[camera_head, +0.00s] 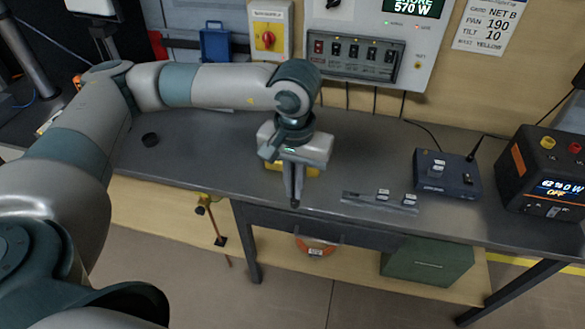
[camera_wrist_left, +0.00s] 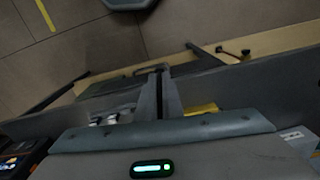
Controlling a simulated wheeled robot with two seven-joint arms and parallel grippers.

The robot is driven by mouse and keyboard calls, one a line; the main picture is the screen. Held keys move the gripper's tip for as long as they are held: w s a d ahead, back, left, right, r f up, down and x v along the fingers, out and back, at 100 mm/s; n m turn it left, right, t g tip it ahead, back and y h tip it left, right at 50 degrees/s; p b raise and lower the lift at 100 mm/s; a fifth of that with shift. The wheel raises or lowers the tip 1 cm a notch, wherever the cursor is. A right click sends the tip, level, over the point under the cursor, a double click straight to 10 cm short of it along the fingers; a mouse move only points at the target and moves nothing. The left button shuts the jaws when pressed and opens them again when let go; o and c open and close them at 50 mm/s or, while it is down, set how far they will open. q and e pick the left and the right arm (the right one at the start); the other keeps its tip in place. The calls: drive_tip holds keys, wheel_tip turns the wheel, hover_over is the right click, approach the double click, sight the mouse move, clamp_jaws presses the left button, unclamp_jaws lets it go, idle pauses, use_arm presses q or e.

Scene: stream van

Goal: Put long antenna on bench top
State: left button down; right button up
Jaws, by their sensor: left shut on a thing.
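My left gripper (camera_head: 294,198) points down over the middle of the grey bench top (camera_head: 350,160), close to its front edge. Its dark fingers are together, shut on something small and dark. They also show in the wrist view (camera_wrist_left: 159,92), with a dark tip at their end. The held thing is mostly hidden by the fingers, and I cannot tell for certain that it is the long antenna. I cannot tell whether it touches the bench. My right gripper is not in view.
A yellow thing (camera_head: 312,172) lies partly hidden behind the gripper. A grey strip with small labelled pieces (camera_head: 350,198) lies to its right. A dark blue box (camera_head: 447,184) and a power unit (camera_head: 545,170) stand farther right.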

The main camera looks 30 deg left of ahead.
use_arm(q)
drive_tip(key=shift+w+a+f+n, duration=0.1)
drive_tip(key=shift+w+a+n, duration=0.1)
drive_tip(key=shift+w+n, duration=0.35)
drive_tip(key=w+a+f+n+b, duration=0.1)
drive_tip(key=w+a+n, duration=0.4)
drive_tip(key=n, duration=1.1)
drive_tip(key=w+a+f+n, duration=0.3)
drive_tip(key=w+a+n, duration=0.2)
drive_tip(key=a+n, duration=0.5)
drive_tip(key=shift+w+f+n+b, duration=0.2)
drive_tip(key=shift+w+n+b, duration=0.2)
drive_tip(key=shift+n, duration=2.55)
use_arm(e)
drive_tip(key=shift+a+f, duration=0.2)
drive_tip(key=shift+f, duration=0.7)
